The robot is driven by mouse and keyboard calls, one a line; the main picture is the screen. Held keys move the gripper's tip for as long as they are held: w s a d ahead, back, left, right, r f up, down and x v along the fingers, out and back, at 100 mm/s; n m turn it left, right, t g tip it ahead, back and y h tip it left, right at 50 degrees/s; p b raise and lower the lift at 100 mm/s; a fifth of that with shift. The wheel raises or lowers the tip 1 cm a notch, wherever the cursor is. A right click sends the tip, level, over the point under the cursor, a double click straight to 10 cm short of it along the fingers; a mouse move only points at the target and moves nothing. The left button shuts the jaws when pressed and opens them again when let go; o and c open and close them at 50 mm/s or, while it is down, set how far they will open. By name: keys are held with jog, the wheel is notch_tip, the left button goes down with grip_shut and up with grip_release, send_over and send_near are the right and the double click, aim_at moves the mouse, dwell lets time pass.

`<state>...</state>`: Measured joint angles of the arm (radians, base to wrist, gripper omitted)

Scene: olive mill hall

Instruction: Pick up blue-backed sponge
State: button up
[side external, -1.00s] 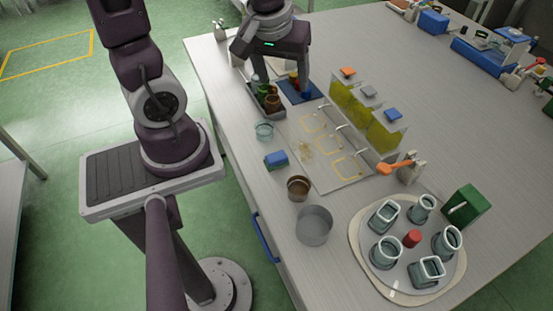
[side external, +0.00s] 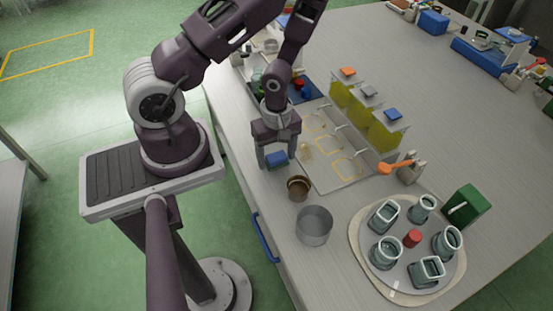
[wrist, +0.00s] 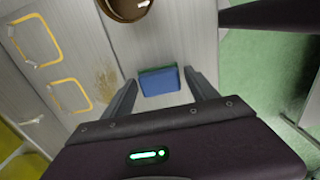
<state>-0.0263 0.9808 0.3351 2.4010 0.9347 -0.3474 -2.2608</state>
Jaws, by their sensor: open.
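The blue-backed sponge (side external: 277,158) lies on the table, blue side up, near the left edge of the worktop. In the wrist view the sponge (wrist: 160,81) sits between and just ahead of the fingers, with a thin green strip along its far side. My gripper (side external: 277,160) is open and over the sponge, one finger on each side of it. In the wrist view the open fingers of my gripper (wrist: 160,92) flank it with a gap on both sides. I cannot tell how high the fingertips are above the table.
A brown bowl (side external: 299,188) and a grey metal pot (side external: 314,226) stand close in front of the sponge. A pale tray with yellow outlines (side external: 345,180) lies to the right. A round board (side external: 357,262) holds several cups. Yellow-filled dispensers (side external: 384,136) stand behind the tray.

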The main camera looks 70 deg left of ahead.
aim_at(277, 156)
jog(key=c, duration=1.3)
notch_tip(277, 156, up, 10)
jog(key=shift+r, duration=0.1)
